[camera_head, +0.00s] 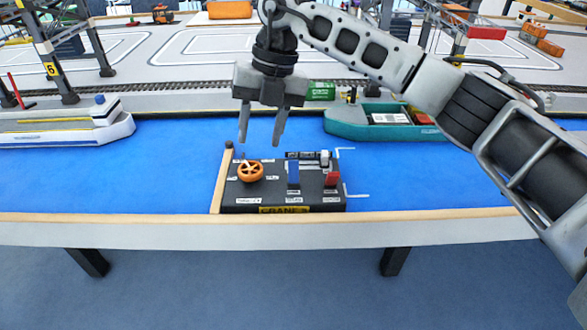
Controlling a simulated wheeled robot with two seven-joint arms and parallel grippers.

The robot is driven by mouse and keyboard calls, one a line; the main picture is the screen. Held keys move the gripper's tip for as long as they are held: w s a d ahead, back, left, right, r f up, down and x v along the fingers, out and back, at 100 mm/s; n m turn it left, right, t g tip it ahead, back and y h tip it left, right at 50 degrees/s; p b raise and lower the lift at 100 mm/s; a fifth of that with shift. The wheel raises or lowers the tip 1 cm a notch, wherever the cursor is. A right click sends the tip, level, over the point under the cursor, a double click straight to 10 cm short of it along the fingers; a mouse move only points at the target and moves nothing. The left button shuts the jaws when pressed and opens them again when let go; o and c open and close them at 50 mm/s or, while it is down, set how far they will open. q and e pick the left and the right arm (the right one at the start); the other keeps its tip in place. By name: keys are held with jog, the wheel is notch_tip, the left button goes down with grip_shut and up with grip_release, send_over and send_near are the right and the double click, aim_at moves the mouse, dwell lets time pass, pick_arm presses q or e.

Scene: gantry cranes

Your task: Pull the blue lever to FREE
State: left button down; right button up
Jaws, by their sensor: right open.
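A dark control box (275,202) with a yellow crane label on its front stands at the table's near edge. The blue lever (293,174) stands up in the middle of the box. An orange handwheel (250,171) is to its left and a red lever (331,179) to its right. The small labels are too small to read, so I cannot tell which one the blue lever points to. My right gripper (261,141) is open and empty, pointing down above the back left of the box, apart from the lever. My left gripper is not in view.
A teal ship (380,122) and a white ship (65,127) lie on the blue surface (430,185), clear on both sides of the box.

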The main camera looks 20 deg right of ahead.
aim_at(294, 162)
jog(key=w+d+r+m+t+h, duration=0.1)
jog(key=w+d+r+m+h, duration=0.2)
jog(key=d, duration=0.4)
jog(key=shift+n, duration=0.6)
jog(key=f, duration=0.9)
jog(key=s+f, duration=0.1)
jog(key=f, duration=0.4)
jog(key=shift+a+f, duration=0.25)
jog(key=shift+a, duration=0.05)
grip_shut()
